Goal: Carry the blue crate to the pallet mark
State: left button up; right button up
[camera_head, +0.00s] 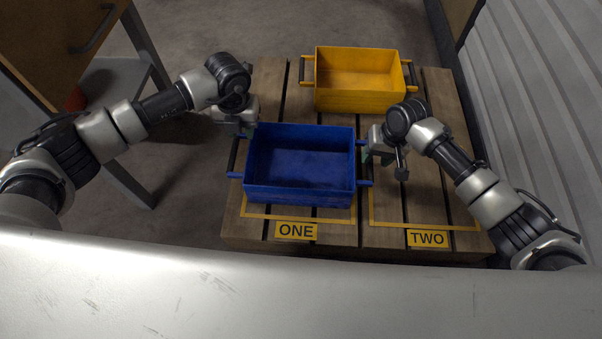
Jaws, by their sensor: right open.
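The blue crate (299,194) is empty and sits upright on the wooden pallet, within or over the yellow outline labelled ONE (296,231). A second yellow outline, labelled TWO (427,239), lies to its right with bare slats inside. The crate has a bar handle on its left and right sides. My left gripper (238,132) is at the far end of the left handle; its fingers are too small and hidden to tell open from shut. My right gripper (371,155) is open beside the crate's right handle, its fingers partly hidden by the wrist.
A yellow crate (360,101) stands at the back of the pallet (435,95). A wooden cabinet or table (60,35) with grey legs is at the left. A ribbed metal wall (545,95) runs along the right. Concrete floor is clear left of the pallet.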

jog(key=r, duration=0.3)
jog(key=d+r, duration=0.1)
jog(key=r, duration=0.1)
jog(key=shift+r, duration=0.4)
pick_arm(q)
jog(key=shift+d, duration=0.1)
